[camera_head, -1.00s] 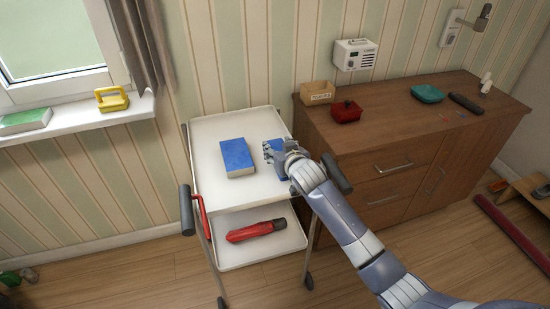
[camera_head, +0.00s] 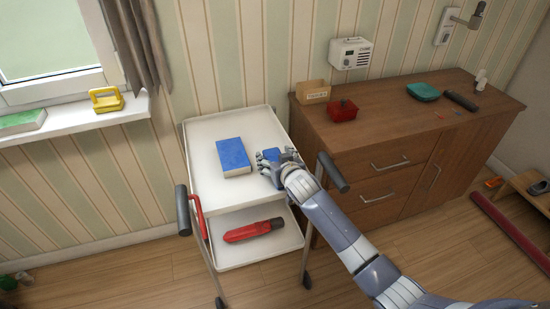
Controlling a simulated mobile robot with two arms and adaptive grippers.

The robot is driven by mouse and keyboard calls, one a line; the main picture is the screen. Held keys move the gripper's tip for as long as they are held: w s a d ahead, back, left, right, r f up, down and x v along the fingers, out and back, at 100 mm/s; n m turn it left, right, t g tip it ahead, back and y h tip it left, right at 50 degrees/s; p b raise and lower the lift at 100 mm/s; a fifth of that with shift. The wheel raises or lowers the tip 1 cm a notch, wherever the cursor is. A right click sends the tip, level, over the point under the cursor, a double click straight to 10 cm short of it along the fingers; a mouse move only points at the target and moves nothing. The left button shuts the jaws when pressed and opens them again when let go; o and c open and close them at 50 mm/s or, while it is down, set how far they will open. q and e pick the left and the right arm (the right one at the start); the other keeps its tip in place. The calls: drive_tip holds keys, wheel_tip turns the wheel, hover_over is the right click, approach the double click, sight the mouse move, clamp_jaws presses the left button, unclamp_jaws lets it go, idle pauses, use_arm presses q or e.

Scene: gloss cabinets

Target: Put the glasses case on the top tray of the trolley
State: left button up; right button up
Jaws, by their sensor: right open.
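The trolley (camera_head: 192,133) stands against the wall, with a white top tray (camera_head: 215,198). A small blue object, which looks like the glasses case (camera_head: 271,155), lies at the right part of the top tray. It is mostly hidden by my right gripper (camera_head: 267,165). My right gripper is open at the blue object, low over the tray; I cannot tell whether they touch. My left gripper is not in view.
A blue book (camera_head: 233,157) lies left of the gripper on the top tray. A red torch-like object (camera_head: 250,231) lies on the lower tray. The wooden cabinet (camera_head: 370,132) stands close on the right, holding a red box (camera_head: 342,110) and a teal case-like object (camera_head: 423,91).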

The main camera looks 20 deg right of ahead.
drive_tip(key=shift+r, duration=0.2)
drive_tip(key=v, duration=1.2)
drive_tip(key=shift+d+p, duration=0.1)
drive_tip(key=shift+p, duration=0.25)
